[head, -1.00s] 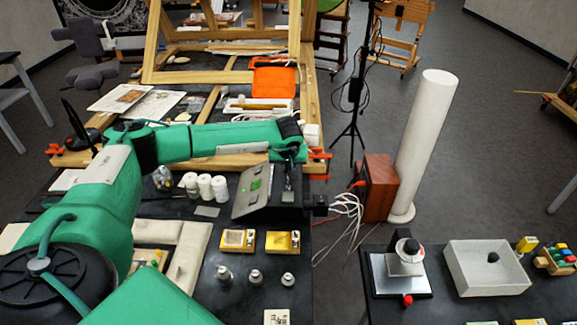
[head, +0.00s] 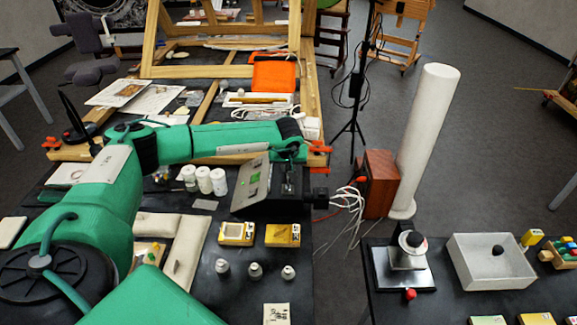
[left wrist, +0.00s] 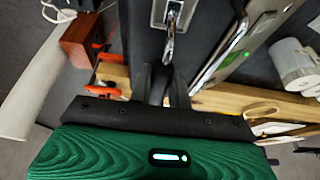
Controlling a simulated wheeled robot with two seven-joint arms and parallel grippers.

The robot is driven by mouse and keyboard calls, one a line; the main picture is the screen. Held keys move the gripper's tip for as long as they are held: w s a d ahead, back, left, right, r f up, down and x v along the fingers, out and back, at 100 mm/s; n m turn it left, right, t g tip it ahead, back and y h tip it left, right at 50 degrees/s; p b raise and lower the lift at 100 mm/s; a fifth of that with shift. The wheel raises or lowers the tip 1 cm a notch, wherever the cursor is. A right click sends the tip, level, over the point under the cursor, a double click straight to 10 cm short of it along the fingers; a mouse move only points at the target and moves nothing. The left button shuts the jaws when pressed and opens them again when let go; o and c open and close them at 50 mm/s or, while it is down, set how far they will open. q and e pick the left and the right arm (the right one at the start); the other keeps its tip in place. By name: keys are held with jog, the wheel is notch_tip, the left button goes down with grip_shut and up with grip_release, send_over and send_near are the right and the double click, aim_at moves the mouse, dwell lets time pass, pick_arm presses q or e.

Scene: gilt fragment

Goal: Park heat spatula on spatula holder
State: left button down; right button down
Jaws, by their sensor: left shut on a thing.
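My left gripper (head: 289,177) points down at the back right of the near dark table, beside the slanted grey control unit (head: 250,188). In the left wrist view its dark fingers (left wrist: 164,76) are closed around a dark, mostly hidden piece, which I take to be the heat spatula's handle. A shiny metal loop on a small metal plate (left wrist: 172,14), which looks like the spatula holder, is just past the fingertips. I cannot tell whether the spatula touches it. My right gripper is in neither view.
White bottles (head: 204,180) stand left of the control unit. A wooden box (head: 378,184) and white cables (head: 347,203) are at its right. Two yellow-edged boxes (head: 237,233) and several small jars stand in front. A tall white cylinder (head: 424,140) stands beyond the table.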

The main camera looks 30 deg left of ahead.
pick_arm(q)
jog(key=shift+f, duration=0.1)
dwell(0.5)
jog(key=c, duration=1.6)
grip_release()
jog(key=shift+b, duration=0.4)
jog(key=o, duration=0.5)
